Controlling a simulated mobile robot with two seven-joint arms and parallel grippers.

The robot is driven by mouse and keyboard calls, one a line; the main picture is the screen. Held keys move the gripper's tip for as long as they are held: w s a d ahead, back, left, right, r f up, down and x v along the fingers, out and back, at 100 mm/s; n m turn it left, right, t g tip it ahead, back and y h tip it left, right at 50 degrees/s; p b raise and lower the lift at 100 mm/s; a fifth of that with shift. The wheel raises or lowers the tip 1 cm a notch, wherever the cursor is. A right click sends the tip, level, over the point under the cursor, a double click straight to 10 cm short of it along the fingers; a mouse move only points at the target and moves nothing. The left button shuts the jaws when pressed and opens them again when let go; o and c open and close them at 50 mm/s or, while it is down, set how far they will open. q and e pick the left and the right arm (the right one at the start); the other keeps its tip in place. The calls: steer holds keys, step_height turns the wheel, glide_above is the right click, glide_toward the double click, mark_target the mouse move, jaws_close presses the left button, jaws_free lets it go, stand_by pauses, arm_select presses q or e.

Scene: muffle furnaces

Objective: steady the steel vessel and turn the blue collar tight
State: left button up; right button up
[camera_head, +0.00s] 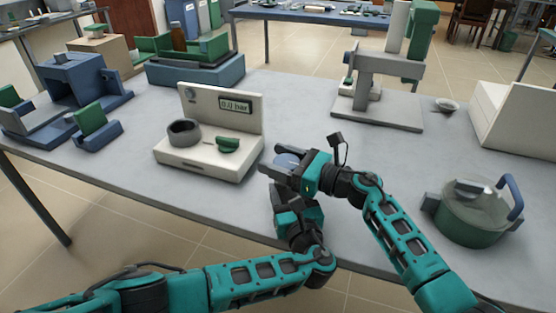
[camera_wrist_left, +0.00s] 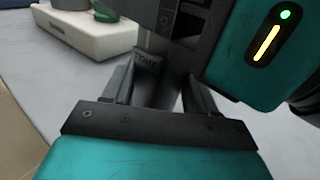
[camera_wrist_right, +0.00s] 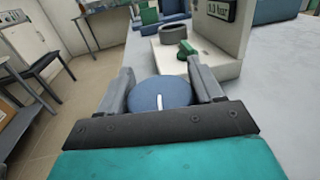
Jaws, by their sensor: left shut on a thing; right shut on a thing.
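The blue collar (camera_wrist_right: 160,94) shows in the right wrist view as a round blue top with a white mark. My right gripper (camera_wrist_right: 162,88) is shut on it, one finger on each side. In the head view a little of the collar (camera_head: 287,160) shows between the fingers of the right gripper (camera_head: 282,168). The steel vessel (camera_wrist_left: 158,88) shows in the left wrist view as a grey upright body, and my left gripper (camera_wrist_left: 155,85) is shut on it below the right gripper. Most of the vessel is hidden by the grippers in the head view.
A white instrument (camera_head: 210,135) with a display, a dark ring and a green part stands to the left. A green pot (camera_head: 470,215) stands at the right. A press-like stand (camera_head: 375,105) is behind. The table's front edge is close to my arms.

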steer(key=shift+f, duration=0.1)
steer(key=o, duration=1)
steer(key=v, duration=1.2)
steer(key=shift+s, duration=0.1)
